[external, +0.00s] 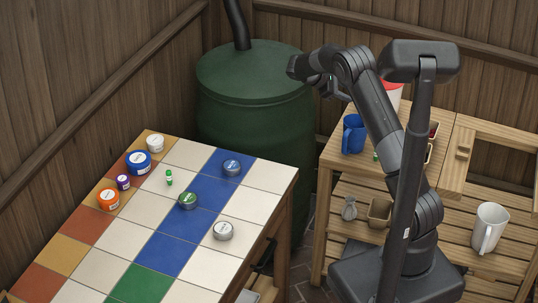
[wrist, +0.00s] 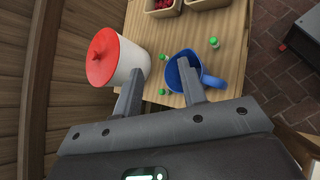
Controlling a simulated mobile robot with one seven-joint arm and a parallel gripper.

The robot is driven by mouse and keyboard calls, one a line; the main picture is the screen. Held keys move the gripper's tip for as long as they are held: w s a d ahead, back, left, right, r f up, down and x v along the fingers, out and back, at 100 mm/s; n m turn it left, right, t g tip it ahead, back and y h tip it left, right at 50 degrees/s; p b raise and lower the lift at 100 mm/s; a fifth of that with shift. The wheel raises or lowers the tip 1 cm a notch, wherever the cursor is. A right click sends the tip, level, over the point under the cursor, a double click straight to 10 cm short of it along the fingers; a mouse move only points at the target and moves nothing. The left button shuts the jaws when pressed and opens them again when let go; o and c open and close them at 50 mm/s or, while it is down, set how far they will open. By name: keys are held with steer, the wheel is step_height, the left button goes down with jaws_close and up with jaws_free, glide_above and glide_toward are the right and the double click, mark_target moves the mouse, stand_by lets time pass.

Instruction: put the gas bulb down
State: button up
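My gripper (wrist: 160,66) is open, with its two fingers apart and nothing held between them. It is raised above the wooden side table (wrist: 232,28). Small green gas bulbs with pale ends stand there: one (wrist: 214,42) behind the blue mug, one (wrist: 162,57) left of the mug, and one (wrist: 162,92) seen between the fingers, apart from them. Another green gas bulb (external: 169,177) stands on the tiled table (external: 210,262). In the external view the fingertips are hard to make out.
A blue mug (wrist: 205,72) and a white pot with red lid (wrist: 117,58) stand close under the fingers. Several tins, such as the blue one (external: 232,168), stand on the tiled table. A green barrel (external: 250,110) stands between the tables.

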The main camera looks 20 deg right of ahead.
steer(key=s+a+r+m+t+y, duration=0.1)
steer(key=s+a+r+m+y, duration=0.15)
steer(key=s+r, duration=0.6)
steer(key=s+a+r+m+t+y, duration=0.2)
steer(key=s+r+m+y, duration=0.3)
steer(key=s, duration=0.7)
steer(key=s+a+m+t+y, duration=0.1)
steer(key=s+a+m, duration=0.1)
steer(key=s, duration=0.7)
steer(key=s+a+r+m+t+y, duration=0.1)
steer(key=s+a, duration=0.4)
steer(key=s, duration=0.5)
steer(key=shift+r+m+t+y, duration=0.3)
steer(key=shift+m+t+y, duration=0.05)
steer(key=shift+t+y, duration=0.45)
steer(key=shift+s, duration=0.1)
stand_by(3.2)
